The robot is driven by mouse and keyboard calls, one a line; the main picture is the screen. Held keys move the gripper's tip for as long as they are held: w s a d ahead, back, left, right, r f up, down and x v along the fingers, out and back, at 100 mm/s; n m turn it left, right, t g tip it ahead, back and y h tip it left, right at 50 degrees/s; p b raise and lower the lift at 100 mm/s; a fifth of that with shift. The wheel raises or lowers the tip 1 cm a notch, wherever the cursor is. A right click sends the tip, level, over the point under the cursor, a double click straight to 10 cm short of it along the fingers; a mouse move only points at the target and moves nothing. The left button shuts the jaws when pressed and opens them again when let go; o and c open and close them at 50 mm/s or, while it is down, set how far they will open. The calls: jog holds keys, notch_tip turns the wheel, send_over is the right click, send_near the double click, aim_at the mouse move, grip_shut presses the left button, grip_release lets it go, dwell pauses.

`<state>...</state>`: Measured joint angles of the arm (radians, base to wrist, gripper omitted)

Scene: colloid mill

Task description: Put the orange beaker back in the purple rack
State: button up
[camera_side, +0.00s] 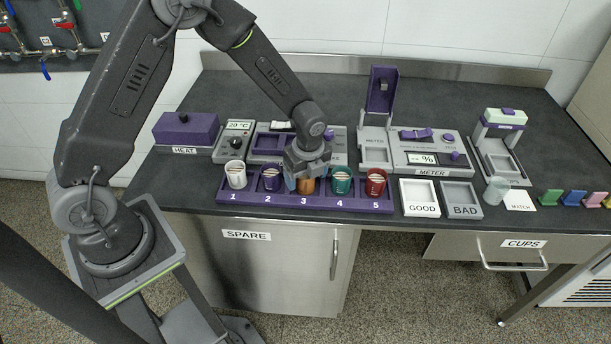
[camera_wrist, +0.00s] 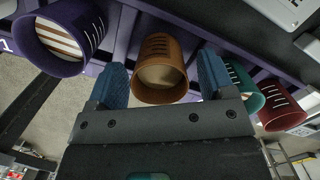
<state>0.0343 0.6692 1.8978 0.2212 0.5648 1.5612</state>
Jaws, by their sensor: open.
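The orange beaker (camera_side: 306,187) stands upright at position 3 of the purple rack (camera_side: 251,199). In the wrist view the orange beaker (camera_wrist: 160,52) shows its round mouth and dark graduation marks. My gripper (camera_side: 306,172) is directly over position 3 in the side view and hides the beaker's upper part. In the wrist view my gripper (camera_wrist: 162,80) has its blue fingers spread, one on each side of the beaker. A gap shows between the beaker and each finger.
In the rack, a white beaker (camera_side: 236,176) is at 1, a purple beaker (camera_side: 271,178) at 2, a teal beaker (camera_side: 341,180) at 4 and a red beaker (camera_side: 375,182) at 5. GOOD (camera_side: 420,198) and BAD (camera_side: 461,200) trays lie to the right. Devices stand behind.

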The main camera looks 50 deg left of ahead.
aim_at(308, 191)
jog(key=s+r+n+t, duration=0.1)
jog(key=s+r+n, duration=0.3)
jog(key=r, duration=0.7)
jog(key=s+r+n+t, duration=0.2)
jog(key=s+r+n, duration=0.25)
jog(key=r, duration=0.75)
jog(key=s+r+n+t+h, duration=0.1)
jog(key=s+r+n+t, duration=0.1)
jog(key=s+n, duration=1)
jog(key=shift+s+d+r, duration=0.2)
jog(key=shift+d+r, duration=0.2)
jog(key=shift+r, duration=0.5)
